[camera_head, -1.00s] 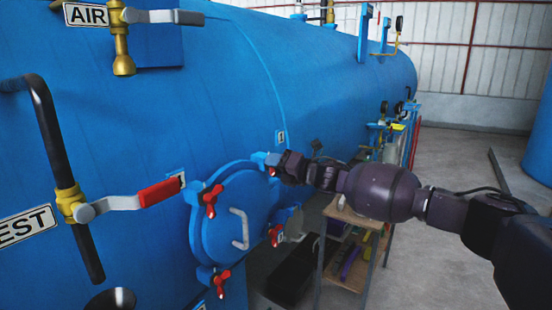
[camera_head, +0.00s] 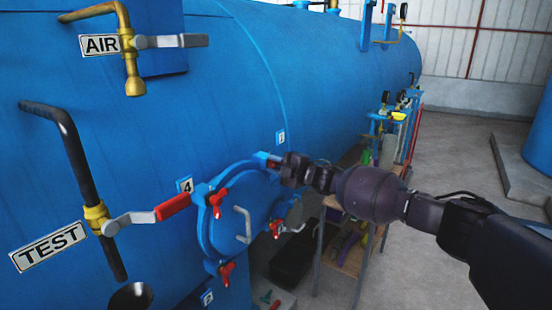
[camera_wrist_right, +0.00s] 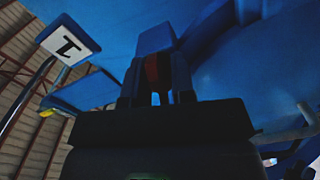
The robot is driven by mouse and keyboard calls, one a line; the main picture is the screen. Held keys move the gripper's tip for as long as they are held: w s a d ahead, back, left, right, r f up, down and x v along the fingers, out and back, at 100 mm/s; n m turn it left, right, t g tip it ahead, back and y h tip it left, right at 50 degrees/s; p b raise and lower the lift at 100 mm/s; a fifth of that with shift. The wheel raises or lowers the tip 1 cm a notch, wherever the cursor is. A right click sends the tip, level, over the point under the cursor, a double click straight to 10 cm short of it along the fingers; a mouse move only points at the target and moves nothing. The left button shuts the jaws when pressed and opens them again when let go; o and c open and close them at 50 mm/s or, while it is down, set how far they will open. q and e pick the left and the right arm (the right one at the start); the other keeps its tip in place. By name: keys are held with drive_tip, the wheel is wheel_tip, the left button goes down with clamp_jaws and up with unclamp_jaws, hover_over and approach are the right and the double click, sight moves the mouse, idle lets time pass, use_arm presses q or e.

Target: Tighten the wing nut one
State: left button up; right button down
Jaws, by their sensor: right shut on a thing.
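The round blue door (camera_head: 228,232) of the tank carries red wing nuts around its rim. My right gripper (camera_head: 276,166) is at the door's upper right lug. In the right wrist view my gripper (camera_wrist_right: 155,92) is shut on a red wing nut (camera_wrist_right: 152,70), with a dark finger on each side. A label reading 1 (camera_wrist_right: 68,42) is beside it, so this is wing nut one. In the head view the gripper mostly hides this nut. Other red wing nuts sit at the upper left (camera_head: 218,202), the bottom (camera_head: 226,272) and the right (camera_head: 277,228). My left gripper is not in view.
A grey door handle (camera_head: 243,224) stands out from the door. A red-handled TEST valve (camera_head: 172,207) is to its left, and an AIR valve (camera_head: 170,41) is above. A wooden shelf cart (camera_head: 345,262) stands close behind the door, below my right arm.

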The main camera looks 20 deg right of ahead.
drive_tip(key=shift+m+p, duration=0.6)
drive_tip(key=shift+m, duration=0.4)
drive_tip(key=shift+m+p, duration=0.35)
drive_tip(key=shift+m, duration=0.15)
drive_tip(key=shift+m+p, duration=0.5)
drive_tip(key=shift+m, duration=0.4)
drive_tip(key=shift+f+m+p, duration=0.1)
drive_tip(key=shift+m+p, duration=0.2)
drive_tip(key=shift+m, duration=0.6)
drive_tip(key=m, duration=0.3)
drive_tip(key=shift+m, duration=0.3)
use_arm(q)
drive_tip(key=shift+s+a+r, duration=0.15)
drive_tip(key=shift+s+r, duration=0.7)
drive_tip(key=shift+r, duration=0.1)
use_arm(e)
drive_tip(key=shift+s+a+f+m, duration=0.1)
drive_tip(key=shift+m, duration=2.2)
drive_tip(key=c, duration=1)
unclamp_jaws()
drive_tip(key=shift+o, duration=0.2)
drive_tip(key=shift+s, duration=0.1)
